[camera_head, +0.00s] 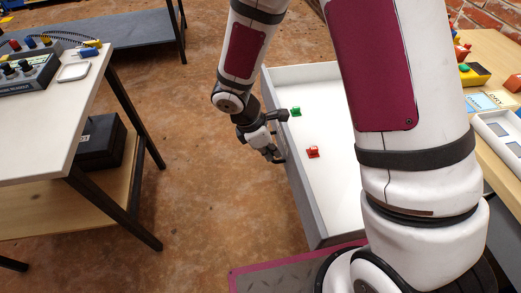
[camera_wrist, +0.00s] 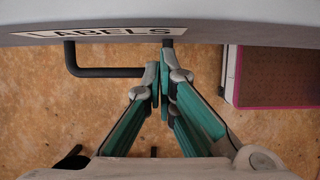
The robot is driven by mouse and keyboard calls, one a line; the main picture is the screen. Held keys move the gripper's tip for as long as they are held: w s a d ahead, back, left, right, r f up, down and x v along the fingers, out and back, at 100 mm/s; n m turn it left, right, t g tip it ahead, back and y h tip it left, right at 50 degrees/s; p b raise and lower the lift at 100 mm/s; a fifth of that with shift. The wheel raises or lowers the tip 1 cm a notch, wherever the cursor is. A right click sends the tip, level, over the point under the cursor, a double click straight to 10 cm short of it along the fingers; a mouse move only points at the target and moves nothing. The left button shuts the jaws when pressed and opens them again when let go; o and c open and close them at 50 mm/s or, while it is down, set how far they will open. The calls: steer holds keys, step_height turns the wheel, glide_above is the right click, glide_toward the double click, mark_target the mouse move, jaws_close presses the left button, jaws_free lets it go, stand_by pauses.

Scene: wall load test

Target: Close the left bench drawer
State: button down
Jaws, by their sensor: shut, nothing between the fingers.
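An open drawer (camera_head: 332,205) with a white inside and grey walls sticks out from the bench on the right in the head view. A green item (camera_head: 296,111) and a red item (camera_head: 313,152) lie in it. My gripper (camera_head: 273,156) is at the outer face of its front panel. In the wrist view the grey front panel (camera_wrist: 240,32) carries a "LABELS" plate (camera_wrist: 100,32) and a black bar handle (camera_wrist: 105,72). My gripper (camera_wrist: 160,88) is shut and empty, its fingertips at the handle's right end. I cannot tell if they touch.
The wooden bench (camera_head: 490,50) on the right is partly hidden by my arm. A white-topped table (camera_head: 60,105) with black legs stands at left, a black case (camera_head: 98,142) on its shelf. Floor between is clear.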

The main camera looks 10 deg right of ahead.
steer(key=shift+d, duration=0.3)
steer(key=d+p, duration=0.8)
steer(key=d, duration=3.9)
steer(key=shift+d, duration=0.1)
